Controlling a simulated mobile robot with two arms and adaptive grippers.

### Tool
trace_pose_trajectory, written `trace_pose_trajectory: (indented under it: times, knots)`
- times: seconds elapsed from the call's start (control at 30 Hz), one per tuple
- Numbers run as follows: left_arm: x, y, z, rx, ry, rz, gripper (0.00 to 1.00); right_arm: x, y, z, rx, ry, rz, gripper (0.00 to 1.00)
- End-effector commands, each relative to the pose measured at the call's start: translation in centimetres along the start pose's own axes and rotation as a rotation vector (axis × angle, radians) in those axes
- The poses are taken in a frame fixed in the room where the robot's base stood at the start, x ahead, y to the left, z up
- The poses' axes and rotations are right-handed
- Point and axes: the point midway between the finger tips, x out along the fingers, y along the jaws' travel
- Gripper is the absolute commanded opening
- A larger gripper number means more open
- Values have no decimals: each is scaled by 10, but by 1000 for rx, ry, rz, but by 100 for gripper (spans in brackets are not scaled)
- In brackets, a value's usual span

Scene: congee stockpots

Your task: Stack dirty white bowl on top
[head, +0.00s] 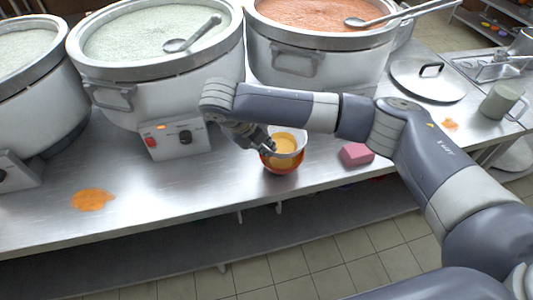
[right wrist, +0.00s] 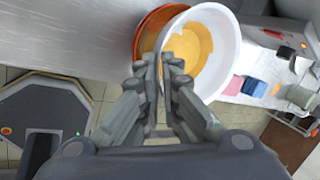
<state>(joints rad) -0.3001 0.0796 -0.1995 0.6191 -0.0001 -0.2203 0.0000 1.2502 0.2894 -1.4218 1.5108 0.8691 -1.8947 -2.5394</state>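The white bowl (head: 298,137), stained yellow-orange inside, sits over an orange-red bowl (head: 282,167) on the steel counter. In the right wrist view the white bowl (right wrist: 226,50) is large and tilted in the picture, with the orange bowl (right wrist: 150,32) just behind its left side. My right gripper (head: 268,148) reaches down to the left part of the white bowl's rim. In the right wrist view its fingers (right wrist: 160,65) are close together with the rim between them. I cannot tell whether the white bowl rests fully in the orange one. My left gripper is not in view.
Large stockpots (head: 155,60) with ladles stand behind; a control box (head: 178,138) is left of the bowls. A pink sponge (head: 356,154) lies to the right. A lid (head: 428,80) and a mug (head: 497,102) are further right. An orange spill (head: 92,199) marks the left counter.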

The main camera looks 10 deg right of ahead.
Motion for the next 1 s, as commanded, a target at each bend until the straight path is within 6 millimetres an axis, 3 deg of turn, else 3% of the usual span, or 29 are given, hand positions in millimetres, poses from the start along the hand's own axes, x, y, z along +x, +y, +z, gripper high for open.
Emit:
trace_pose_trajectory:
  times: [0.37,0.7,0.8,1.0]
  knots:
    - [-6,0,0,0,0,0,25,35,19,0,-1,1,-1,0]
    - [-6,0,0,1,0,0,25,38,20,0,0,0,0,0]
    - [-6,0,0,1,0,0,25,39,21,0,0,0,0,23]
    - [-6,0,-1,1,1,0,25,39,21,0,0,1,0,25]
